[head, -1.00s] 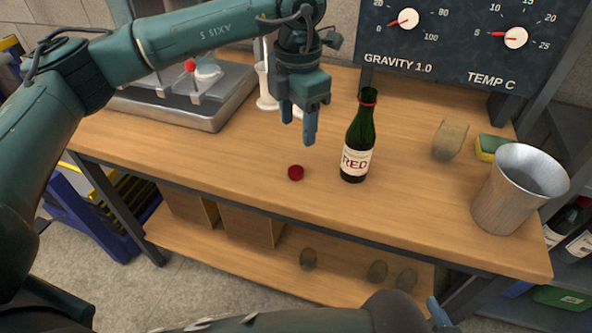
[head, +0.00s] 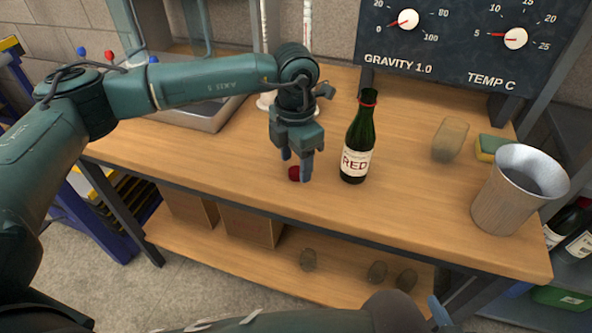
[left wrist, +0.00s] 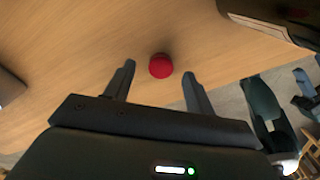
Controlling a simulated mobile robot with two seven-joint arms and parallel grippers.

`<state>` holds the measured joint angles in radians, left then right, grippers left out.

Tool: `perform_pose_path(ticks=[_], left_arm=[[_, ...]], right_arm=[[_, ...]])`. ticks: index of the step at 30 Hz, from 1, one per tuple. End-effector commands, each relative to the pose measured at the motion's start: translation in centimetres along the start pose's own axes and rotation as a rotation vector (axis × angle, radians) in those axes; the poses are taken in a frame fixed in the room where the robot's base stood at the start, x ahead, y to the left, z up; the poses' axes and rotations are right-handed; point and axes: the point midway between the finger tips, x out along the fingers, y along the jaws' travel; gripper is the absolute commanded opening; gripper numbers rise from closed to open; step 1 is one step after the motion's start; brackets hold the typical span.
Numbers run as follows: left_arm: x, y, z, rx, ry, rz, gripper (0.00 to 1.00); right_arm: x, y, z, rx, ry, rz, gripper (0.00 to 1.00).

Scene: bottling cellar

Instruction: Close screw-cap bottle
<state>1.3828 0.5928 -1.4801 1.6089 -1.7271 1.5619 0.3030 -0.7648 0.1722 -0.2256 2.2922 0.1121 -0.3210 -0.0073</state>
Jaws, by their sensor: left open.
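The green bottle (head: 359,140) with a "RED" label stands upright on the workbench, its neck ringed in red at the open-looking top. The red screw cap (head: 293,173) lies on the bench to the left of the bottle. My left gripper (head: 296,163) is open and empty, just above the cap, and partly hides it in the head view. In the left wrist view the cap (left wrist: 160,66) lies between and a little beyond the two fingers, and the bottle (left wrist: 262,22) is at the top right. A blue fingertip of my right gripper (head: 440,312) shows at the bottom edge.
A gauge board (head: 450,45) is behind. The bench front around the cap is clear.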

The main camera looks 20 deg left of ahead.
Motion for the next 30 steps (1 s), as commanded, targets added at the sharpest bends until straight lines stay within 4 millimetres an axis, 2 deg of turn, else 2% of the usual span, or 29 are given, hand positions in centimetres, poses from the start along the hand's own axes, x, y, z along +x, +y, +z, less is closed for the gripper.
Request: perform_pose_path(ticks=[4,15,30], left_arm=[[1.44,-0.07,0.01,0.001,0.001,-0.001,0.55],[1.58,-0.07,0.02,0.001,0.0,0.0,0.55],[1.56,-0.07,0.03,0.001,0.0,0.0,0.14]], right_arm=[[0.06,0.0,-0.01,0.0,0.001,0.0,0.36],[0.08,-0.02,0.1,0.0,-0.002,-0.001,0.36],[0.09,-0.04,0.15,0.0,-0.003,-0.001,0.36]])
